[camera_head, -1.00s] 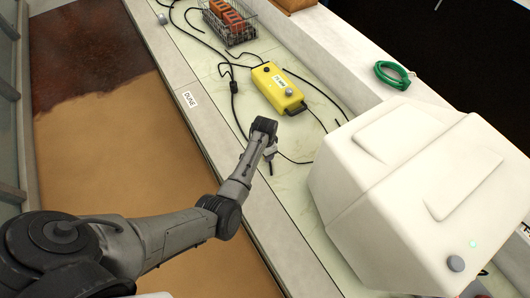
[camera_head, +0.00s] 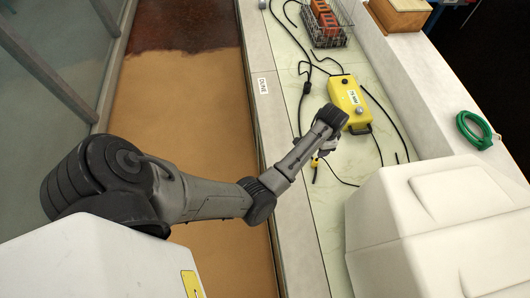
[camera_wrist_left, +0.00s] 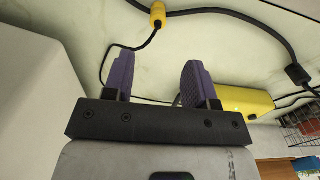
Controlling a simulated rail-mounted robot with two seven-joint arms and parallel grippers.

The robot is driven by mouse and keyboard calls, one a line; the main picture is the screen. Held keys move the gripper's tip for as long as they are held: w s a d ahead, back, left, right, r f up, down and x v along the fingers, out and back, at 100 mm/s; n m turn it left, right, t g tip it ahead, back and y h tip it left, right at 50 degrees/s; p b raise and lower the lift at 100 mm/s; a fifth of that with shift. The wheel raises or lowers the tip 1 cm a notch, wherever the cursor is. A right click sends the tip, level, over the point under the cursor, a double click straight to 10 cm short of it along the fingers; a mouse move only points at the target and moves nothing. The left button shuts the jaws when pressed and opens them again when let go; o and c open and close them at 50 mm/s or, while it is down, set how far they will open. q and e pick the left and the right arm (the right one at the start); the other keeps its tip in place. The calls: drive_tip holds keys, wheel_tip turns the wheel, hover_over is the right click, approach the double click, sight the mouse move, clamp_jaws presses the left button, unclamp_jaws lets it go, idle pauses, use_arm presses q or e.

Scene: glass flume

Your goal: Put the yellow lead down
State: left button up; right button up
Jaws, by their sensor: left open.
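The yellow lead is a black cable with a yellow plug (camera_head: 315,162), beside my left gripper (camera_head: 325,150) over the pale bench strip. In the left wrist view the yellow plug (camera_wrist_left: 157,15) is beyond the fingertips, outside the jaws. Its cable bends down behind the left finger. My left gripper (camera_wrist_left: 158,60) is open, its two purple-padded fingers apart with nothing gripped between them. The plug seems to lie on the pale surface, but I cannot tell whether it touches. My right gripper is not in view.
A yellow box (camera_head: 345,90) stands just beyond the gripper, black cables around it. A wire basket (camera_head: 327,38) with orange-red items is farther back. A large white housing (camera_head: 440,230) is at right. A green coil (camera_head: 474,130) lies on the right ledge. The brown-floored flume (camera_head: 185,95) runs left.

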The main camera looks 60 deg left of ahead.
use_arm(q)
drive_tip(key=s+d+f+n+t+y, duration=0.1)
drive_tip(key=s+d+f+t+y, duration=0.1)
drive_tip(key=s, duration=1.3)
drive_tip(key=s+d+r+h, duration=0.1)
drive_tip(key=s+d, duration=0.3)
drive_tip(key=s, duration=0.4)
drive_tip(key=s+d+r+t+h, duration=0.1)
drive_tip(key=s+d+r, duration=0.3)
drive_tip(key=s, duration=0.4)
drive_tip(key=shift+d+r+t, duration=0.15)
drive_tip(key=shift+d+t, duration=0.15)
drive_tip(key=shift+d, duration=0.4)
drive_tip(key=shift+c, duration=0.5)
